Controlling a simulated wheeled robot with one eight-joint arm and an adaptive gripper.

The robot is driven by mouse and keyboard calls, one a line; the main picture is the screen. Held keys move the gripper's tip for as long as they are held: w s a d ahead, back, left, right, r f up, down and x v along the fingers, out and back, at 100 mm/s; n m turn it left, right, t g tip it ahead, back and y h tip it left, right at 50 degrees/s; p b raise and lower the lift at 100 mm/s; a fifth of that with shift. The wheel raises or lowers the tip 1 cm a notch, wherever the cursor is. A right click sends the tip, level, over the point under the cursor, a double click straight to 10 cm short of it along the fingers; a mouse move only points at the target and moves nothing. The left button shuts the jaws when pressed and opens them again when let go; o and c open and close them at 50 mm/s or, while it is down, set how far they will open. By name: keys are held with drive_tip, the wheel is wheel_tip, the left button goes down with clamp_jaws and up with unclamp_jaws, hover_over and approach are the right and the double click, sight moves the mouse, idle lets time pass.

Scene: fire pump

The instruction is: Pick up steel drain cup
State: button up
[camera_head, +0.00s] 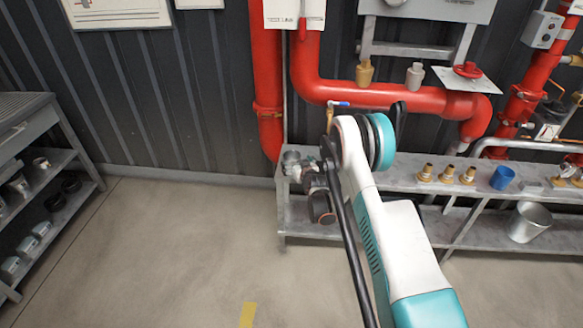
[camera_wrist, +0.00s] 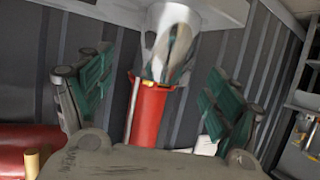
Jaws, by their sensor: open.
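The steel drain cup (camera_wrist: 172,42) shows as a shiny metal cup in the upper middle of the wrist view, against a grey bench surface. It reflects green from the finger pads. My gripper (camera_wrist: 158,78) is open, with one green-padded finger to each side of the cup's line in that view. I cannot tell whether either finger touches it. In the head view my gripper (camera_head: 306,172) is at the left end of the grey bench, beside a small steel cup (camera_head: 290,157). My arm and wrist hide part of that spot.
Red pipes (camera_head: 268,80) run along the dark wall behind. The bench (camera_head: 405,180) holds brass fittings (camera_head: 447,174) and a blue cup (camera_head: 502,178). A shelf rack (camera_head: 75,150) stands left.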

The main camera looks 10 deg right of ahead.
sight(290, 157)
drive_tip(key=shift+a+b+x, duration=0.15)
drive_tip(key=shift+b+x, duration=0.55)
drive_tip(key=shift+x, duration=0.8)
drive_tip(key=shift+a+b+x, duration=0.2)
drive_tip(key=shift+b+x, duration=0.5)
drive_tip(key=shift+x, duration=0.85)
drive_tip(key=shift+r, duration=0.15)
drive_tip(key=c, duration=1.2)
